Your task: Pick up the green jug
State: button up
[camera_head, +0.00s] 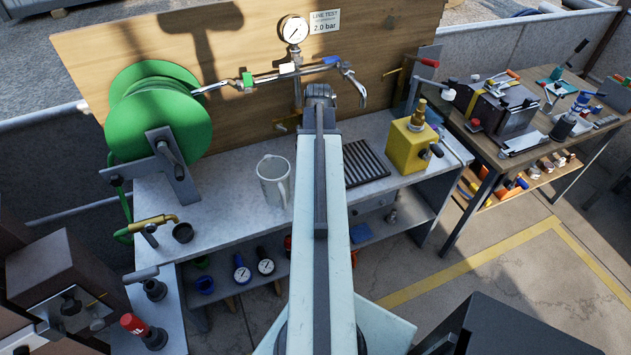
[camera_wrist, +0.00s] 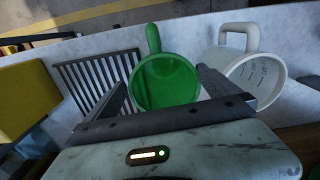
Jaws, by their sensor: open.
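The green jug (camera_wrist: 165,80) shows in the wrist view, seen from above into its open mouth, with its handle pointing to the top of the picture. My gripper (camera_wrist: 163,88) is open, with one finger on each side of the jug. I cannot tell whether either finger touches it. In the head view the green jug is hidden behind my arm, and my gripper (camera_head: 319,95) shows only as the far end of the arm over the bench.
A white jug (camera_wrist: 258,78) stands close to the right finger; the head view shows it (camera_head: 273,182) left of my arm. A black grate (camera_head: 364,163) and a yellow block (camera_head: 411,147) lie to the right. Pipework with a gauge (camera_head: 294,30) runs behind.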

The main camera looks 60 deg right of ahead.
jog(key=f+b, duration=0.7)
jog(key=f, duration=0.1)
jog(key=shift+w, duration=0.3)
jog(key=shift+r, duration=0.25)
jog(key=c, duration=1.3)
jog(key=shift+r, duration=0.1)
notch_tip(320, 180, up, 10)
jog(key=p, duration=1)
